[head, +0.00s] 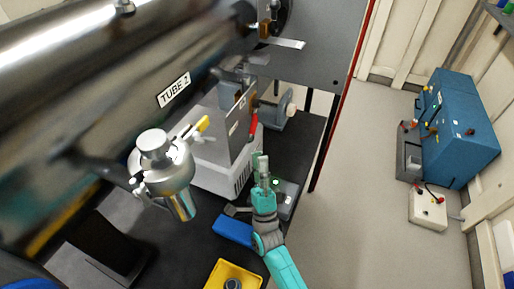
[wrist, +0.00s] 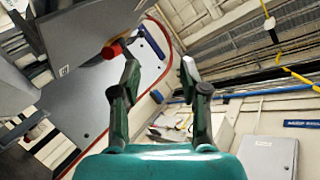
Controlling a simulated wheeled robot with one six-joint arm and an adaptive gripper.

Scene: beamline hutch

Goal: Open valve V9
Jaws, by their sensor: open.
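No label reading V9 can be made out. A red valve handle (head: 253,126) is on the side of the grey box under the big steel tube. A red-ended part, probably the same handle, shows in the wrist view (wrist: 111,52), left of my fingers. A yellow handle (head: 203,123) is on the box's left, near a steel fitting. My gripper (head: 261,160) is just below and right of the red handle, apart from it. In the wrist view my gripper (wrist: 159,72) has its two fingers spread, with nothing between them.
The steel tube labelled TUBE 2 (head: 173,90) fills the upper left. A blue box (head: 233,231) and a yellow tray (head: 218,285) are on the black bench. Blue equipment (head: 458,130) stands at the right wall. The grey floor (head: 345,220) between is clear.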

